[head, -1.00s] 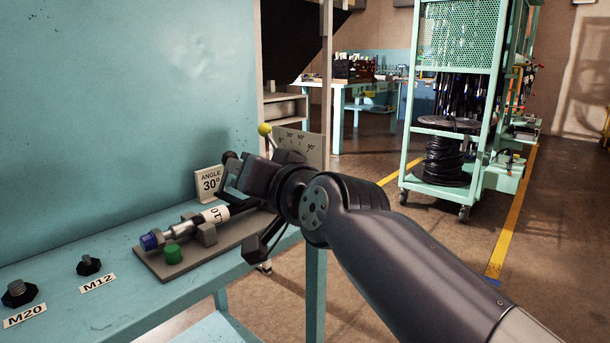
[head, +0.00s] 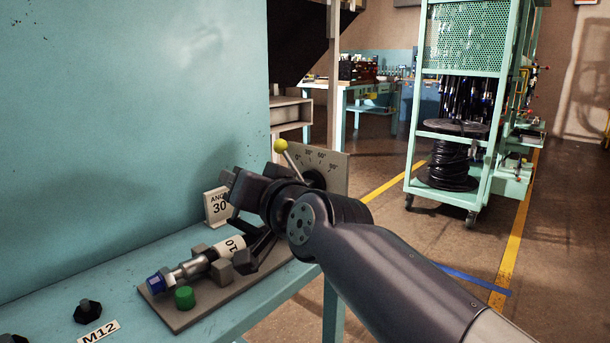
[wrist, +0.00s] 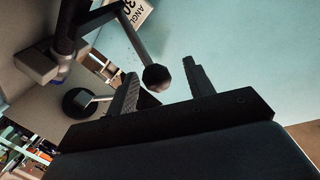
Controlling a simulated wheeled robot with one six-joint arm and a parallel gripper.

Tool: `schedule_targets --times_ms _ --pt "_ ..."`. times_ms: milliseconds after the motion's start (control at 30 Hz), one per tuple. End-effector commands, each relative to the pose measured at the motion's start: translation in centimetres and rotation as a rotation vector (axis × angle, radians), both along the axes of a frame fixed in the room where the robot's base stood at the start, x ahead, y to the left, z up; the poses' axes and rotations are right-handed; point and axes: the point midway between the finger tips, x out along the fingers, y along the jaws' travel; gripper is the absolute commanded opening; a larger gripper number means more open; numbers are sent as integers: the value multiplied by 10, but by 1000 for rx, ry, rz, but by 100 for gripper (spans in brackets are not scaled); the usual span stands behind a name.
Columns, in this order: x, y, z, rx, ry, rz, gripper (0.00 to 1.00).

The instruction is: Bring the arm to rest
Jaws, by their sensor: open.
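My gripper (head: 234,186) hangs above the bench beside the "ANGLE 30" sign (head: 217,208), with its fingers mostly hidden by its own body in the head view. In the wrist view the two fingers (wrist: 160,68) stand apart. A dark knob (wrist: 157,78) on a rod shows between them; I cannot tell its distance, and nothing looks gripped. Below my gripper, a hose piece with a blue end (head: 158,282) lies in grey blocks on a fixture plate (head: 180,318). A green knob (head: 185,297) stands in front of it.
A yellow-tipped lever (head: 281,146) and angle dial plate (head: 335,170) stand close behind my wrist. A teal wall panel (head: 130,120) rises on the left. The M12 bolt (head: 87,310) sits at front left. A hose cart (head: 462,130) stands beyond; floor between is clear.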

Motion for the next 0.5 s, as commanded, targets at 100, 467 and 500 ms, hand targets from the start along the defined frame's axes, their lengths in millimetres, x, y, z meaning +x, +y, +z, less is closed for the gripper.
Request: schedule_targets --times_ms 100,467,500 --pt "3 4 8 0 2 1 50" --pt "9 11 12 -19 14 1 50" --pt "10 12 11 -23 18 1 50"
